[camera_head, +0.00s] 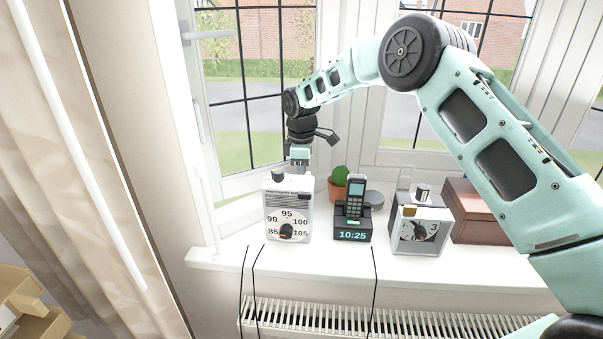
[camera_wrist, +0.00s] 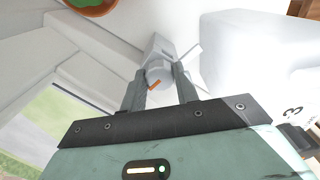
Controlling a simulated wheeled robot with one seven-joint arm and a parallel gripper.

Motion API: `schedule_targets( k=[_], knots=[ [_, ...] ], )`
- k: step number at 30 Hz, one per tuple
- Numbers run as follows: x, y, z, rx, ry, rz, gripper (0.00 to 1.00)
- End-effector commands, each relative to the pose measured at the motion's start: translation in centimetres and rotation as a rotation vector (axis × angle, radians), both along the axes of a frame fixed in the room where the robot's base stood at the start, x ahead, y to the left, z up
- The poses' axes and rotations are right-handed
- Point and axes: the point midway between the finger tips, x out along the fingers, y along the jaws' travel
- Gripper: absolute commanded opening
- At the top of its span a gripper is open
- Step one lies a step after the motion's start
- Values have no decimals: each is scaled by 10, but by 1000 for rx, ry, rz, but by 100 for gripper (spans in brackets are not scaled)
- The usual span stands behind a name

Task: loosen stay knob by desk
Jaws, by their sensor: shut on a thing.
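The stay knob (camera_wrist: 160,66) is a small grey round knob with an orange mark on its end, in the upper middle of the wrist view. My gripper (camera_wrist: 160,84) has one finger on each side of it and is shut on it. In the head view my gripper (camera_head: 300,163) points down at the window sill, just behind a white dial device. The knob is hidden there. How far the knob is turned cannot be told.
The white dial device (camera_head: 287,223) stands close in front of my gripper. Right of it are a cactus pot (camera_head: 336,192), a phone dock (camera_head: 352,235), a square dial box (camera_head: 421,240) and a brown box (camera_head: 480,219). Black cords hang over the sill (camera_head: 330,256).

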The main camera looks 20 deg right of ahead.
Motion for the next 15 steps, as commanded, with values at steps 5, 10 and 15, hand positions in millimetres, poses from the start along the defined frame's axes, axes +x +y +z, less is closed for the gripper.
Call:
schedule_targets(
  k=[5, 10, 15],
  knots=[
    [1, 0, 2, 2, -4, 93, 8],
    [1, 0, 2, 1, -4, 148, 8],
    [1, 0, 2, 0, -5, 173, 8]
  ],
)
